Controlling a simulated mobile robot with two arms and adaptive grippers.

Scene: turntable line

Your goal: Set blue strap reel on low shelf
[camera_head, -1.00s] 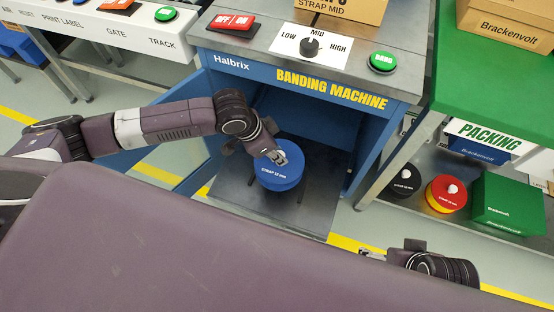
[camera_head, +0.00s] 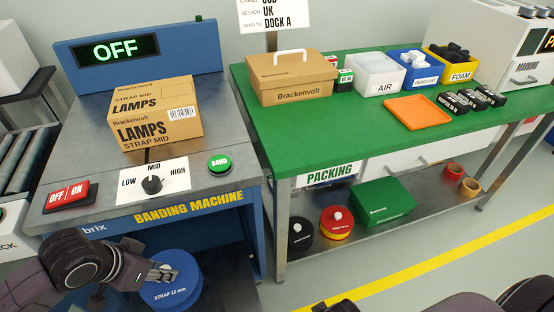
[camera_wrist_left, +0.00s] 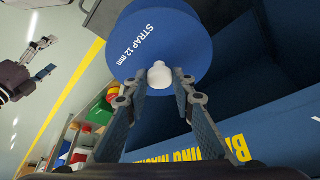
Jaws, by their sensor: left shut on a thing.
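The blue strap reel (camera_head: 172,294), marked STRAP 12 mm, is at the front of the banding machine's open bay. My left gripper (camera_head: 162,272) is shut on the white knob on its top. The left wrist view shows the reel (camera_wrist_left: 165,35) with its knob between the fingertips (camera_wrist_left: 158,82). I cannot tell whether the reel touches the surface under it. The low shelf (camera_head: 405,222) is the grey board under the green packing table. My right gripper is only partly in the head view at the bottom edge; its jaws are unclear.
The low shelf holds a black reel (camera_head: 300,228), a red and yellow reel (camera_head: 336,222), a green box (camera_head: 382,203) and tape rolls (camera_head: 454,172). Bare shelf shows between the green box and the rolls. A table leg (camera_head: 281,235) stands at the shelf's left end. The machine display (camera_head: 125,50) reads OFF.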

